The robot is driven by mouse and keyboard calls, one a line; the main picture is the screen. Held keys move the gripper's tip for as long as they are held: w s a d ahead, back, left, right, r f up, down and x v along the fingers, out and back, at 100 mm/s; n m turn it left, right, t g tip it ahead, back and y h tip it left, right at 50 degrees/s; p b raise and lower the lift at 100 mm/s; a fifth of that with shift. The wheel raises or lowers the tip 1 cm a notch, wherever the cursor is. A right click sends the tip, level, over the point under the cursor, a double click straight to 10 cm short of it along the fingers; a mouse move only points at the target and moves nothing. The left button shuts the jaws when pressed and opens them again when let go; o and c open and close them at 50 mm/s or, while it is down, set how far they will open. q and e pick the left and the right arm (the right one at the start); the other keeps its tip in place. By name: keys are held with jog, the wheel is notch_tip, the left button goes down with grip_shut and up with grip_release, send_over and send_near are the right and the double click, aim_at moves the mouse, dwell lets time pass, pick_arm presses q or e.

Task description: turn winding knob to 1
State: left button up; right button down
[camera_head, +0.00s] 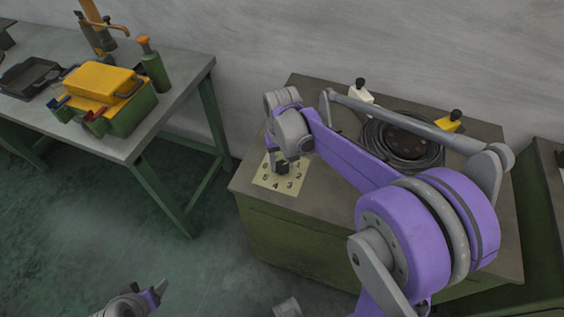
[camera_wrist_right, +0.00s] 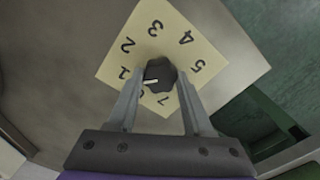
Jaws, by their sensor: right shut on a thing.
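The dark winding knob (camera_wrist_right: 160,72) stands on a pale yellow dial plate (camera_wrist_right: 118,62) printed with numbers. In the right wrist view its white pointer mark faces left, roughly between the 1 and a partly hidden digit below it; I cannot tell exactly where it points. My right gripper (camera_wrist_right: 160,80) has its fingers on both sides of the knob and is shut on it. In the head view my right gripper (camera_head: 281,168) reaches down over the plate (camera_head: 266,181) and largely hides the knob. My left gripper (camera_head: 157,292) is low at the left, away from the machine.
The dial plate lies on a green cabinet's brown top (camera_head: 318,97). A coiled black cable (camera_head: 405,150) and white (camera_head: 360,97) and yellow (camera_head: 449,124) blocks with black knobs are behind my right arm. A workbench (camera_head: 185,72) at left holds a yellow-green toolbox (camera_head: 133,108) and a green bottle (camera_head: 153,70).

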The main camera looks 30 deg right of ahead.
aim_at(282, 165)
jog(key=shift+m, duration=0.4)
jog(key=shift+c, duration=1.5)
grip_release()
notch_tip(282, 165, up, 11)
jog(key=shift+p, duration=0.4)
jog(key=s+a+f+n+t, duration=0.2)
jog(key=s+a+f, duration=0.1)
jog(key=s, duration=0.5)
jog(key=s+a+f+n+t+p, duration=0.1)
jog(key=s+a+f+n+t, duration=0.1)
jog(key=s, duration=0.5)
notch_tip(282, 165, down, 2)
jog(key=shift+s+a+f+t, duration=0.2)
jog(key=shift+s+a+t, duration=0.2)
jog(key=shift+a+t, duration=0.45)
